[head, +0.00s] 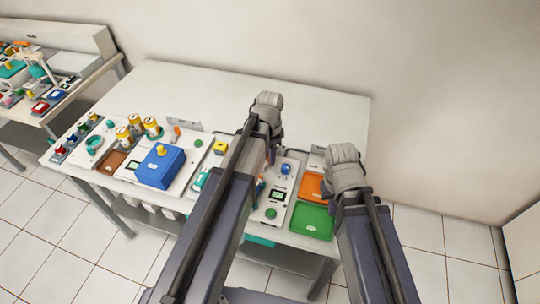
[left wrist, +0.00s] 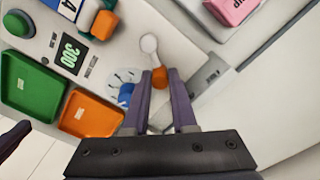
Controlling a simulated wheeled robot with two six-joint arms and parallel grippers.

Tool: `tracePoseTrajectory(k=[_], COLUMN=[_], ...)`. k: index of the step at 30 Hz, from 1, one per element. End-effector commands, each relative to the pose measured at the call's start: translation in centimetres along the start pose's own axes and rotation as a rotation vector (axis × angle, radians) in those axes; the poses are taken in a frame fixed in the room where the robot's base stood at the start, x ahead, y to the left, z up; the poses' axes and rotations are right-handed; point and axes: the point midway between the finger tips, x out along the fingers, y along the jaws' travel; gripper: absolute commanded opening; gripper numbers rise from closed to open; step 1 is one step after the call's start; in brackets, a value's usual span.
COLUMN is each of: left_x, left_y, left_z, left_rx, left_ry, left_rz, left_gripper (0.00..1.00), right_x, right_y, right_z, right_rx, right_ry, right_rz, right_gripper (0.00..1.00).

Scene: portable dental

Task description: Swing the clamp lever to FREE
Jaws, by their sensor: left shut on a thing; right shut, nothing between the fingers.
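In the left wrist view, a small lever with a white round end (left wrist: 149,43) and an orange grip (left wrist: 160,76) stands on the pale panel. My left gripper (left wrist: 161,80) is shut on the orange grip, with its two purple fingers on either side of it. In the head view, the left gripper (head: 271,156) is mostly covered by its own arm, and the lever is hidden there. Lever label text cannot be read. My right gripper (head: 328,187) is shut and empty, partly hidden by its wrist, above the table's right part near the orange tray.
A blue dial knob (left wrist: 125,93) sits close beside the left fingers. The orange tray (left wrist: 91,115), green tray (left wrist: 32,97) and 300 display (left wrist: 71,55) lie nearby.

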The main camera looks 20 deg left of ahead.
Motion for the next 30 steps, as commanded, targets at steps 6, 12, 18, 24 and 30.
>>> tracePoseTrajectory(k=[6, 12, 18, 24, 30], left_x=[0.0, 0.0, 0.0, 0.0, 0.1], left_y=[-0.2, -0.6, -1.2, -1.8, -2.3], left_z=[0.1, 0.2, 0.6, 1.1, 1.7], left_rx=[-0.037, -0.154, -0.334, -0.525, -0.715], left_ry=[0.000, -0.001, -0.001, -0.001, -0.001], left_rz=[0.000, 0.001, 0.001, 0.001, 0.001], left_gripper=[0.00, 0.00, 0.00, 0.00, 0.00], right_x=[0.0, 0.0, 0.0, 0.0, 0.1], right_y=[0.0, 0.0, 0.0, 0.0, 0.0], right_z=[0.0, 0.0, 0.0, 0.0, 0.0], right_rx=[0.000, 0.000, 0.000, 0.000, 0.000], right_ry=[0.000, 0.000, 0.000, 0.000, 0.000], right_rz=[0.000, 0.000, 0.000, 0.000, 0.000], right_gripper=[0.00, 0.00, 0.00, 0.00, 0.00])
